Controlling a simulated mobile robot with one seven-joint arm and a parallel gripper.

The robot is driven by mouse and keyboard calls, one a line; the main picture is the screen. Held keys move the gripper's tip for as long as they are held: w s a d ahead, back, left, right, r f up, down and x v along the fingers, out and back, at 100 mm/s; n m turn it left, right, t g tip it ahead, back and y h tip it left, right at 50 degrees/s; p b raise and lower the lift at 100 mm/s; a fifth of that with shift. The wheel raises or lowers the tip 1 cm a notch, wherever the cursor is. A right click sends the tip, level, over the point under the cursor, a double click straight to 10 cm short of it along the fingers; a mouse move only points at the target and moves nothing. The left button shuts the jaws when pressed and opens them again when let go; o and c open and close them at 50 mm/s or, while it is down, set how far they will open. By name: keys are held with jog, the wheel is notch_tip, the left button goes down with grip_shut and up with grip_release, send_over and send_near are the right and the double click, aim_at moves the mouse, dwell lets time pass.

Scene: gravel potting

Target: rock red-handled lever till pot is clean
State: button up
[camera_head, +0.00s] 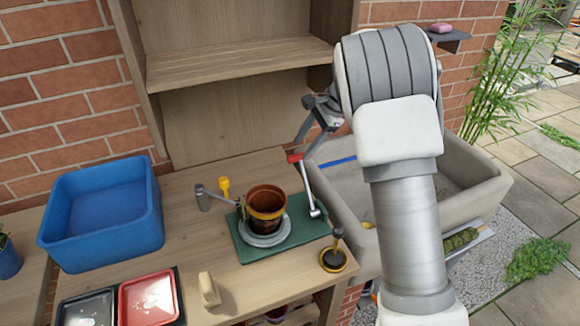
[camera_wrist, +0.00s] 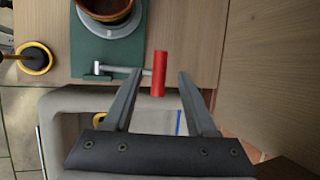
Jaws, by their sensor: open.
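The lever is a grey rod with a red handle (camera_head: 295,158) on its upper end, rising from the right part of a green base plate (camera_head: 245,252). A terracotta pot (camera_head: 266,203) with dark patches stands on a round grey plate (camera_head: 268,238) on that base. In the wrist view the red handle (camera_wrist: 159,74) lies just ahead of and between the two fingertips of my gripper (camera_wrist: 158,78), nearer the left one. My gripper is open and holds nothing. In the head view my arm hides part of the gripper (camera_head: 318,112).
A stone sink (camera_head: 470,200) is at the right, beside the bench. A blue tub (camera_head: 105,210) stands at the left. A black round-based tool (camera_head: 334,258), a wooden block (camera_head: 209,290) and a red tray (camera_head: 148,300) lie near the front. Shelves (camera_head: 230,62) rise behind.

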aim_at(306, 186)
jog(key=x, duration=0.9)
jog(key=shift+b, duration=0.4)
grip_shut()
dwell(0.8)
